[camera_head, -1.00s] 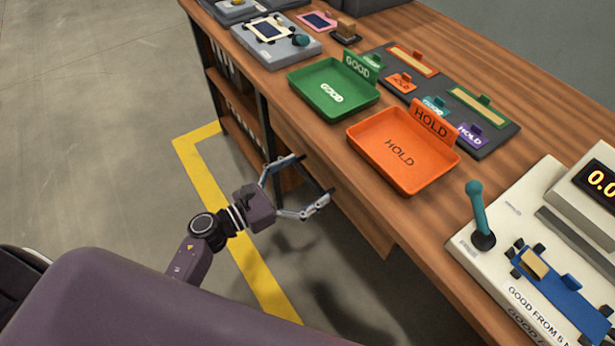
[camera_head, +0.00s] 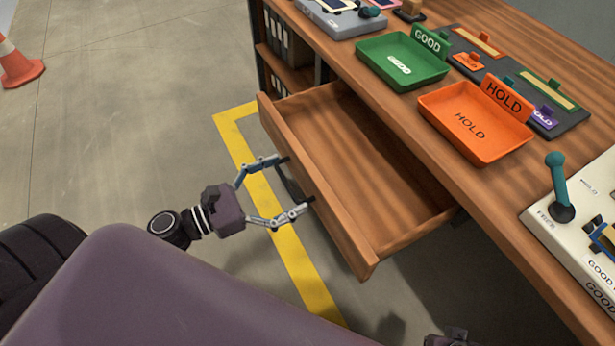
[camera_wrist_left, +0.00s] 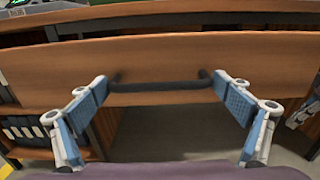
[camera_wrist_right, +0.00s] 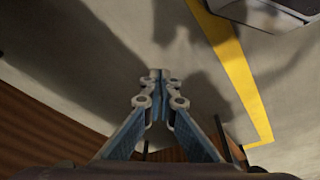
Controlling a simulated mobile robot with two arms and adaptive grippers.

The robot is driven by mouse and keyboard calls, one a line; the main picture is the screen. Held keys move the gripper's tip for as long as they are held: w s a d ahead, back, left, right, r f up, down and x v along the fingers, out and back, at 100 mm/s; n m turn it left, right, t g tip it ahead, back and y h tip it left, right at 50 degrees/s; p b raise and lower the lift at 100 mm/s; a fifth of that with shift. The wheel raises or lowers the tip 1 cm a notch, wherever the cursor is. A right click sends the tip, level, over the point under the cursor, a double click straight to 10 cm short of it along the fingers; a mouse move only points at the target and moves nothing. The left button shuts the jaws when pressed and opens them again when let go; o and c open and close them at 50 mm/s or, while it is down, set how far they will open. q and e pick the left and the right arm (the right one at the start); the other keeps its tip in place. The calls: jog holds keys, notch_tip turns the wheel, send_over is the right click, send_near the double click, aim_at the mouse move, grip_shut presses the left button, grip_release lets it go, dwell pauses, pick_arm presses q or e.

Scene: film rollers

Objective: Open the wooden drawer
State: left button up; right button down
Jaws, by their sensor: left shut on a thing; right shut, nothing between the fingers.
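The wooden drawer (camera_head: 365,165) stands pulled out from the desk, with its empty inside showing. Its dark bar handle (camera_wrist_left: 160,86) is on the drawer front (camera_wrist_left: 200,50). My left gripper (camera_head: 296,182) is at the drawer front, its fingers spread wide and shut on the handle lengthwise, one fingertip at each end. My right gripper (camera_wrist_right: 159,82) is shut and empty, pointing over the floor in the right wrist view.
On the wooden desk (camera_head: 440,165) stand a green GOOD tray (camera_head: 385,58), an orange HOLD tray (camera_head: 450,120) and a device with a teal lever (camera_head: 557,180). A traffic cone (camera_head: 18,65) stands at the far left. Floor left of the drawer is clear.

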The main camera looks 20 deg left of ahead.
pick_arm(q)
jog(key=shift+b+v, duration=0.35)
jog(key=shift+v, duration=2.1)
pick_arm(e)
jog(key=shift+v, duration=2.1)
pick_arm(q)
jog(key=shift+d, duration=0.1)
pick_arm(e)
jog(key=shift+a, duration=0.2)
pick_arm(q)
jog(key=o, duration=1.4)
jog(key=v, duration=1.2)
